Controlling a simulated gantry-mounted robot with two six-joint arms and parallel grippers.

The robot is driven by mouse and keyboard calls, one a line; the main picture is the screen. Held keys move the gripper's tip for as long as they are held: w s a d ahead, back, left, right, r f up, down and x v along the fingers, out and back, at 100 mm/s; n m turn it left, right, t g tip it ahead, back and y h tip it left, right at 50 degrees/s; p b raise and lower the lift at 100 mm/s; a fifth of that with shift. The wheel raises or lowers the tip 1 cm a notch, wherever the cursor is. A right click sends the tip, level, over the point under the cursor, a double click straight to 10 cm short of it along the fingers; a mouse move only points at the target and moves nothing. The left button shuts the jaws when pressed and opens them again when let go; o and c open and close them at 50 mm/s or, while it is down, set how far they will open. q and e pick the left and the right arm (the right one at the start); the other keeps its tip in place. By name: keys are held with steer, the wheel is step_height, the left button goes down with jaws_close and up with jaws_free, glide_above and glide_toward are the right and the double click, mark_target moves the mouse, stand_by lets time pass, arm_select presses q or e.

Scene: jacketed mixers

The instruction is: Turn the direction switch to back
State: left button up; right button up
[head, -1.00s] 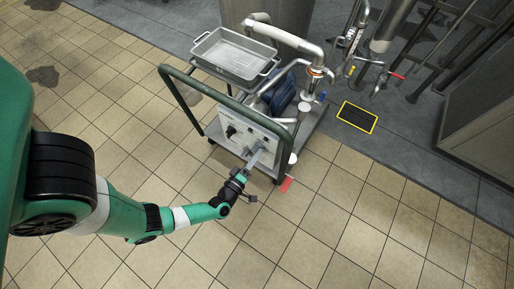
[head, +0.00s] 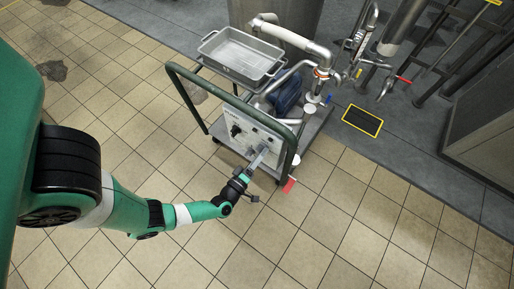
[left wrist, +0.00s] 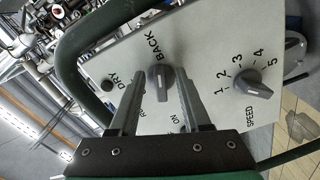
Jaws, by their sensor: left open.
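The direction switch (left wrist: 160,80) is a dark grey knob with a raised grip bar on the light control panel (left wrist: 210,50). BACK is printed just above it in the left wrist view, and its bar lies roughly in line with that word; which end is the pointer I cannot tell for sure. My left gripper (head: 263,157) is open at the panel, with one finger on each side of the switch. I cannot tell whether the fingers touch it. The label on the switch's other side is partly hidden by the fingers. My right gripper is not in view.
The green cart rail (head: 215,88) arches around the panel. A grey tray (head: 242,57) tops the cart. Tiled floor in front is clear.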

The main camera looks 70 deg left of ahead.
arm_select(q)
steer(key=p+v, duration=0.2)
steer(key=v, duration=0.9)
steer(key=shift+s, duration=0.25)
steer(key=shift+d, duration=0.15)
steer(key=shift+p, duration=0.3)
